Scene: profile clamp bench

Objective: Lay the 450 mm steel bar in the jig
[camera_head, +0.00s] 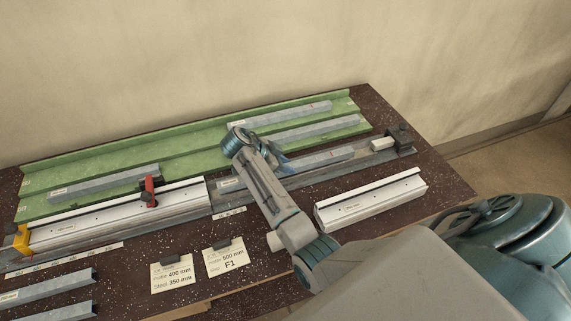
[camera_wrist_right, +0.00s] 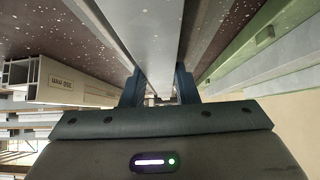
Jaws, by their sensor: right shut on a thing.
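My right gripper (camera_head: 281,162) reaches in over the bench and is shut on a grey steel bar (camera_head: 325,158). In the right wrist view, its two dark fingers (camera_wrist_right: 158,88) stand on either side of the bar (camera_wrist_right: 150,35). The bar lies lengthwise along the jig (camera_head: 195,222), right of the white profile (camera_head: 120,217) in it. I cannot tell whether it rests on the jig or hangs just above. My wrist hides part of the bar, and its length marking is unreadable. My left gripper is not in view.
A green rack (camera_head: 190,143) with several steel bars stands behind the jig. A red clamp (camera_head: 150,192), a yellow stop (camera_head: 20,239) and a dark end block (camera_head: 402,139) are on the jig. A loose white profile (camera_head: 370,202) and two cards (camera_head: 172,275) lie in front.

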